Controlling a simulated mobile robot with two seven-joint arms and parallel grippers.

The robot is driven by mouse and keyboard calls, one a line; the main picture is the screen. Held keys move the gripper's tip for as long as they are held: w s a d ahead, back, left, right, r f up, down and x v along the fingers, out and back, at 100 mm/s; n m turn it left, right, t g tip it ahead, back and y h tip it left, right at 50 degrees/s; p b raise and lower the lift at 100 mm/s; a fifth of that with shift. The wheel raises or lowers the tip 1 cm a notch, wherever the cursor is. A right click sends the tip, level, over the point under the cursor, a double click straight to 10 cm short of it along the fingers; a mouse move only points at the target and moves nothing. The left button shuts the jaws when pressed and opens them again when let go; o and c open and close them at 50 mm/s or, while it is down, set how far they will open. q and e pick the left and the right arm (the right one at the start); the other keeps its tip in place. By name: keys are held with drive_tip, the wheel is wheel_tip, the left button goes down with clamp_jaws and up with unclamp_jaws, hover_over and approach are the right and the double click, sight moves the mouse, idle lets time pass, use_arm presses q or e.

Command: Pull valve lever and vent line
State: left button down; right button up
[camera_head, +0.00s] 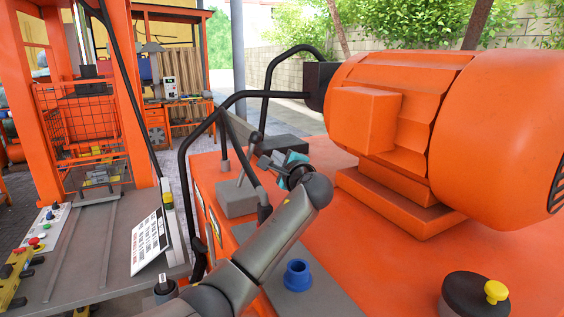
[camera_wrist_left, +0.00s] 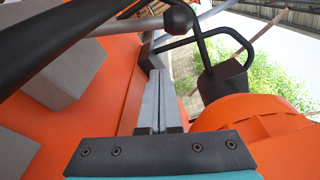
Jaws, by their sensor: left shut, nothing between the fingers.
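A lever with a dark round knob (camera_head: 256,137) stands near the grey block (camera_head: 236,199) on the orange machine. In the left wrist view the knob (camera_wrist_left: 178,18) sits on a grey rod beyond my fingertips, with a visible gap. My left gripper (camera_head: 263,161) is beside the lever, shut and empty. Its two grey fingers (camera_wrist_left: 158,78) lie together in the left wrist view. The arm partly hides the area below the gripper. I cannot tell which part is the vent line. My right gripper is not in view.
Black bent bars (camera_head: 183,175) run close to the left of my gripper. A large orange motor (camera_head: 385,110) stands to the right. A blue cup-like fitting (camera_head: 297,275) and a black cap with a yellow knob (camera_head: 474,296) are on the machine. A control desk (camera_head: 95,265) is at left.

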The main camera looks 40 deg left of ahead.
sight(248, 161)
use_arm(q)
drive_tip(key=shift+s+a+r+p, duration=0.2)
drive_tip(key=shift+s+a+p, duration=0.05)
drive_tip(key=shift+a, duration=0.4)
drive_tip(key=shift+s+a+r+p, duration=0.25)
drive_tip(key=shift+s+a+p, duration=0.05)
drive_tip(key=shift+a, duration=0.3)
drive_tip(key=shift+s+a+r+p, duration=0.2)
drive_tip(key=shift+s+a+p, duration=0.05)
drive_tip(key=shift+a, duration=0.4)
